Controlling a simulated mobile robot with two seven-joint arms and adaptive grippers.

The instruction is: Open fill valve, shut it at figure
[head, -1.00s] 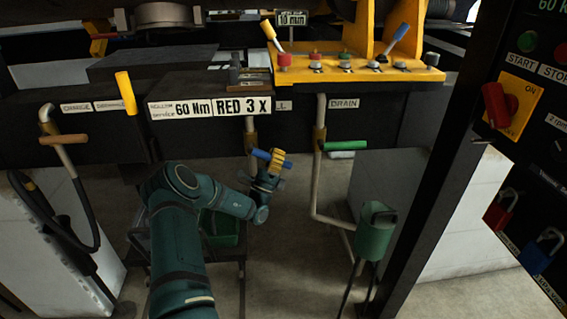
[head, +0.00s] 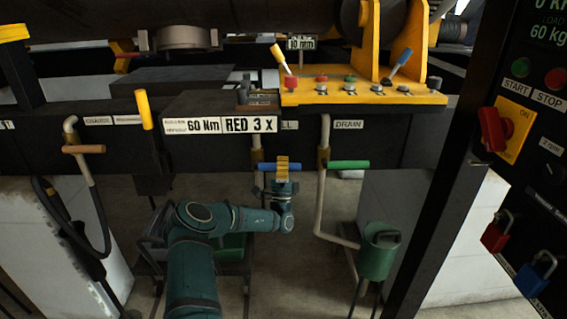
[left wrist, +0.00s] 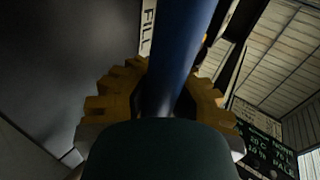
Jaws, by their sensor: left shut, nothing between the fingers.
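The fill valve's blue handle (head: 262,167) lies level across its pipe, under the beam, with its label partly covered. My left gripper (head: 282,164) is at the right part of this handle, its yellow fingers hiding some of it. In the left wrist view the blue handle (left wrist: 182,50) runs up past the yellow fingers (left wrist: 165,95), with a FILL label (left wrist: 148,25) behind. The gripper is shut with nothing gripped; whether it touches the handle cannot be told. The panel display (head: 548,22) reads 60 kg on its lower line; its top line is cut off. My right gripper is not in view.
The green drain handle (head: 348,164) is close on the right, with a green bucket (head: 379,252) below. The orange charge handle (head: 83,149) is at left. A yellow lever console (head: 362,97) sits above. A black post and switch panel (head: 513,130) stand at right.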

